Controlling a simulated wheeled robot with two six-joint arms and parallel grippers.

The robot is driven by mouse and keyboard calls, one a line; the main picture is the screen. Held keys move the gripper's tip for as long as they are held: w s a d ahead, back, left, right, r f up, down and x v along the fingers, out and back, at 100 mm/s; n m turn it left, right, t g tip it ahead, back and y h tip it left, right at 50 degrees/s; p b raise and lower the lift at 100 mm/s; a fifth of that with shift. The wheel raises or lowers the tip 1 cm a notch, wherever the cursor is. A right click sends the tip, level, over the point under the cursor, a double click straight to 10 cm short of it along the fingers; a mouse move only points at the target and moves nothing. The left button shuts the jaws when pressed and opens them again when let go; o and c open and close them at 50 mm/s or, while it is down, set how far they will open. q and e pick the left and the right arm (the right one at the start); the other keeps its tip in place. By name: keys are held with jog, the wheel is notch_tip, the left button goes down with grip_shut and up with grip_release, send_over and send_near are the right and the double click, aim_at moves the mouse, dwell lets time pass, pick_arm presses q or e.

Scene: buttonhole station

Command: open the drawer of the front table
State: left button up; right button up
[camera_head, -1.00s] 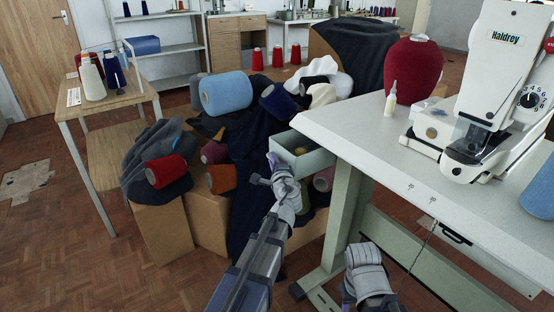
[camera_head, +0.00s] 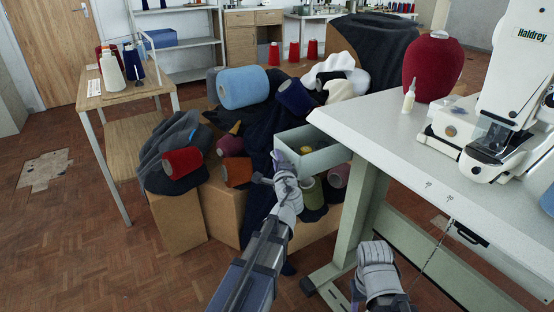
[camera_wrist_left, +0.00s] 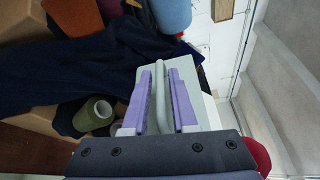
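The front table (camera_head: 400,140) has a pale top, and its grey-green drawer (camera_head: 325,158) stands pulled out at the left end. A yellowish item shows inside. My left gripper (camera_head: 281,160) is at the drawer's front. In the left wrist view the purple fingers of my left gripper (camera_wrist_left: 161,98) stand on either side of the grey bar handle (camera_wrist_left: 160,92), with narrow gaps visible beside it, so they look open around it. My right gripper (camera_head: 374,272) is low in front of the table. Its fingers are not clearly visible.
Boxes with dark cloth and thread cones, among them a red cone (camera_head: 183,162) and a blue cone (camera_head: 243,87), crowd the space behind and left of the drawer. A sewing machine (camera_head: 505,90) and a dark red cone (camera_head: 432,66) stand on the table.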

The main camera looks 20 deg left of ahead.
pick_arm(q)
jog(key=shift+o, duration=1.1)
jog(key=v, duration=0.7)
jog(key=shift+s+d+p, duration=0.25)
jog(key=shift+s+p, duration=0.1)
